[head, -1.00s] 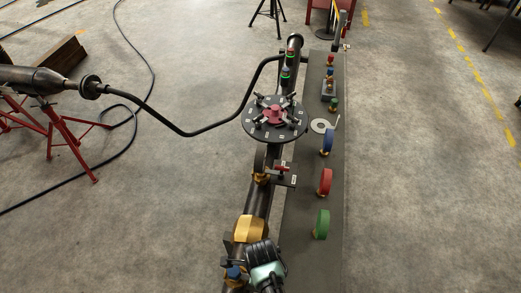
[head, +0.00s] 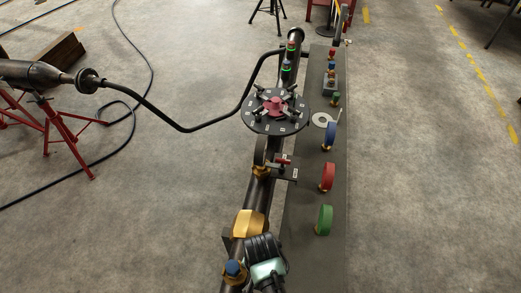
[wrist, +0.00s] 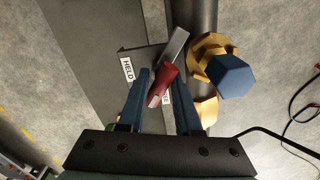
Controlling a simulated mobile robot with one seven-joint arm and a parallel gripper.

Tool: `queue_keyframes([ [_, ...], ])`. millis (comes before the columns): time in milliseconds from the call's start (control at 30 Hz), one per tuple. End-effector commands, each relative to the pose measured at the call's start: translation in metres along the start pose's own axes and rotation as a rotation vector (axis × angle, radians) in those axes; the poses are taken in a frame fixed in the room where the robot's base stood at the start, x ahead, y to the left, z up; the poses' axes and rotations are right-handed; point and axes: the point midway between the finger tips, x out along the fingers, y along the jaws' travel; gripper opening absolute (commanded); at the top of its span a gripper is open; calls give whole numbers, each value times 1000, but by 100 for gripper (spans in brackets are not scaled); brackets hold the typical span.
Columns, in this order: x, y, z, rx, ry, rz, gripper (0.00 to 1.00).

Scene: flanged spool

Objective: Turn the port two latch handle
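In the wrist view a red latch handle (wrist: 163,85) with a grey metal bar (wrist: 175,46) lies tilted between the two blue fingers of my gripper (wrist: 161,76). The fingers stand apart on either side of the handle; contact is not clear. A white label reading HELD (wrist: 128,69) sits on the plate just left of the handle. A second label is partly hidden behind the handle.
A blue hex cap on a gold fitting (wrist: 234,75) stands close right of my fingers, also in the head view (head: 235,268). A round dark plate (head: 260,122) sits farther along. Floor on both sides is open.

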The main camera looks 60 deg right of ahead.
Motion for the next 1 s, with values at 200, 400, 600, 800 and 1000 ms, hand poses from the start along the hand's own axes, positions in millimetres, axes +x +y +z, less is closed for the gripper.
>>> queue_keyframes([
  [200, -4, 0, 0, -298, -1, 1, 29],
  [400, -4, 0, 0, -538, -1, 1, 29],
  [600, -3, 0, 0, -496, -2, 1, 29],
  [800, -27, 0, 0, -372, 0, 0, 29],
  [1000, -56, 0, 0, -373, -1, 0, 29],
])
